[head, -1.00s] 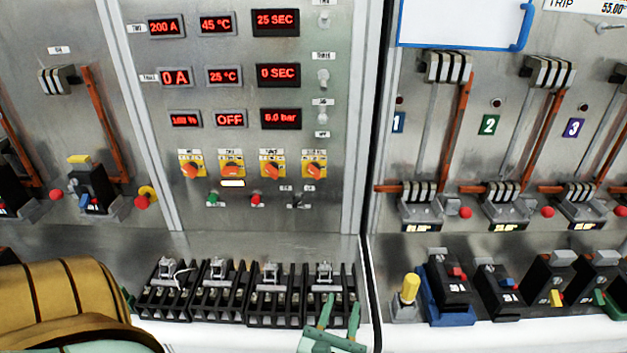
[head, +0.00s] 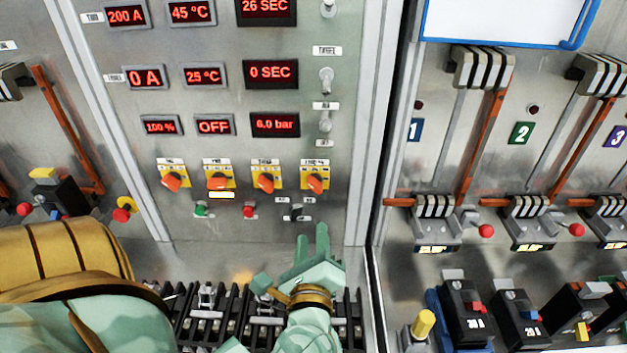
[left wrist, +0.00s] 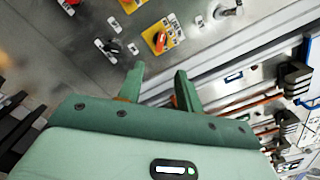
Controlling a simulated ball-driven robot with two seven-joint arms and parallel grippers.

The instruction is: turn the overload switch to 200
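Several orange rotary knobs on yellow plates sit in a row below the red displays. The rightmost knob (head: 315,183) is just above my left gripper (head: 312,238), with a gap between them. The others are a left knob (head: 171,182), a second knob (head: 217,181) and a third knob (head: 265,181). The labels are too small to tell which is the overload switch. In the left wrist view, the fingers (left wrist: 159,72) are apart with nothing between them, and an orange knob (left wrist: 160,42) lies beyond the tips. My right gripper is not in view.
A small black toggle (head: 297,212) is close to the fingertips. Green (head: 201,210) and red (head: 249,211) buttons lie left of it. Black terminal blocks (head: 205,318) stand below on the ledge. A raised panel edge (head: 375,190) runs along the right.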

